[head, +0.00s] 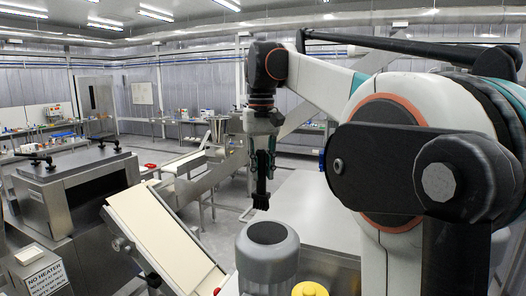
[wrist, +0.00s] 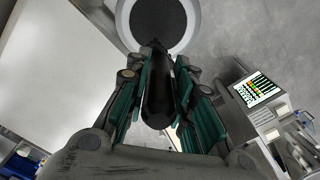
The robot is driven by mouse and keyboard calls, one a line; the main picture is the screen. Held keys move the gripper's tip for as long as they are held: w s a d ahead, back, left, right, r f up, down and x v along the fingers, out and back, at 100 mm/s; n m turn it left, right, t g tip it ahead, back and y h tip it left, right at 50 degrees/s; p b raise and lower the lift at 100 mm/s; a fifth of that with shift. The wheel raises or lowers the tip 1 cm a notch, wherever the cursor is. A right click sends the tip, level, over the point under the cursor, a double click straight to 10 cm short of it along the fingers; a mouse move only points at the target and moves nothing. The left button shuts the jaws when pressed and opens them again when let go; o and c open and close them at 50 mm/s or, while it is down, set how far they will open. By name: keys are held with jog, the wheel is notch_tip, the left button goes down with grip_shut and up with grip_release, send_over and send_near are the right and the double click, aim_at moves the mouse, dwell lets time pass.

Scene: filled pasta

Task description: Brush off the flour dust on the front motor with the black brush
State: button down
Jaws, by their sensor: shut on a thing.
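My gripper (head: 263,165) hangs down in the middle of the head view, shut on the black brush (head: 261,199). In the wrist view the dark, rounded brush handle (wrist: 158,100) sits between the teal finger pads (wrist: 160,95). A grey cylindrical motor (head: 267,262) with a dark round top stands below the brush in the head view. A visible gap separates the brush's lower end from the motor top there. In the wrist view the motor's pale rim (wrist: 124,22) and dark disc lie beyond the brush; contact cannot be told. I cannot make out flour dust on it.
A yellow knob (head: 310,289) is right of the motor. A sloped conveyor (head: 165,240) and a steel machine (head: 75,195) stand to the left. A flat steel surface (head: 308,205) lies behind the motor. A small screen (wrist: 259,89) is at the right of the wrist view.

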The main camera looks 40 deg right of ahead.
jog(key=shift+s+r+p, duration=0.15)
jog(key=shift+r+p, duration=0.45)
jog(key=shift+r, duration=0.7)
jog(key=shift+f, duration=0.1)
